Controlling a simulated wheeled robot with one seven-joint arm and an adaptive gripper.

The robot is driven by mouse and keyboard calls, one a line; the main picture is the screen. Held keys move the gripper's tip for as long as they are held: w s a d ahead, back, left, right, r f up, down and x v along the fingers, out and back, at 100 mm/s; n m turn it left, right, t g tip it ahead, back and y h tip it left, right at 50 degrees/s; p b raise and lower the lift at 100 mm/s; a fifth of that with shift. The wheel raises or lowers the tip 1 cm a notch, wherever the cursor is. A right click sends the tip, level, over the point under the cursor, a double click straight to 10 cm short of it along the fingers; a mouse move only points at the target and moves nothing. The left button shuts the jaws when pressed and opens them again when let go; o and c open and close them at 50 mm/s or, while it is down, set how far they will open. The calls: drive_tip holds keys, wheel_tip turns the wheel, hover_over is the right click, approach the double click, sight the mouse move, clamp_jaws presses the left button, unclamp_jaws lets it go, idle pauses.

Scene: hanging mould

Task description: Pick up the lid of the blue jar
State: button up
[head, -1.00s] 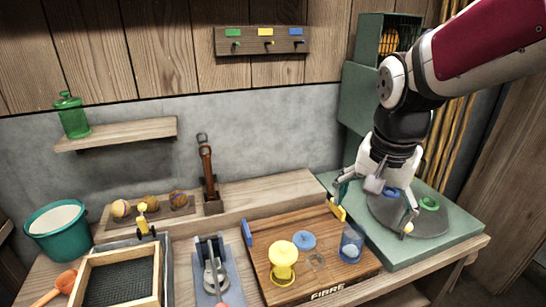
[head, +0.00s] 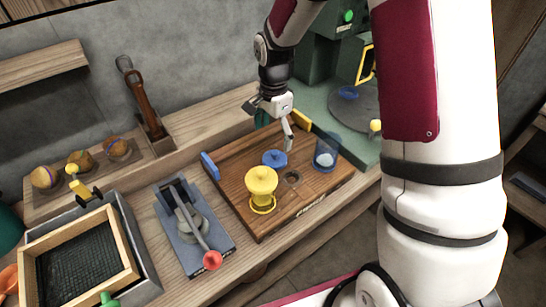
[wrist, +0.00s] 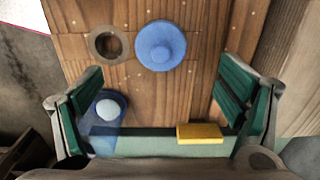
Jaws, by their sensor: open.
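The blue lid (head: 274,158) is a round disc with a raised knob, lying on the wooden board. It also shows in the wrist view (wrist: 160,45), top centre. The clear blue jar (head: 326,152) stands upright on the board to the right of the lid, with no lid on it and a pale ball inside. The wrist view shows the jar (wrist: 105,110) beside the left finger, partly overlapped by it. My gripper (head: 276,128) is open and empty, above the board's back part just behind the lid. In the wrist view its green-padded fingers (wrist: 160,95) are wide apart.
A yellow lidded jar (head: 262,183) stands at the lid's front left, and a ring-shaped recess (head: 291,178) lies at its front right. Yellow (head: 302,120) and blue (head: 209,165) blocks edge the board (head: 235,200). A lever press (head: 195,228) stands left.

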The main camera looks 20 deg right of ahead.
sight(273, 153)
wheel_tip(273, 153, down, 9)
drive_tip(key=shift+a+r, duration=0.15)
drive_tip(key=shift+r, duration=0.05)
idle(0.3)
drive_tip(key=c, duration=1)
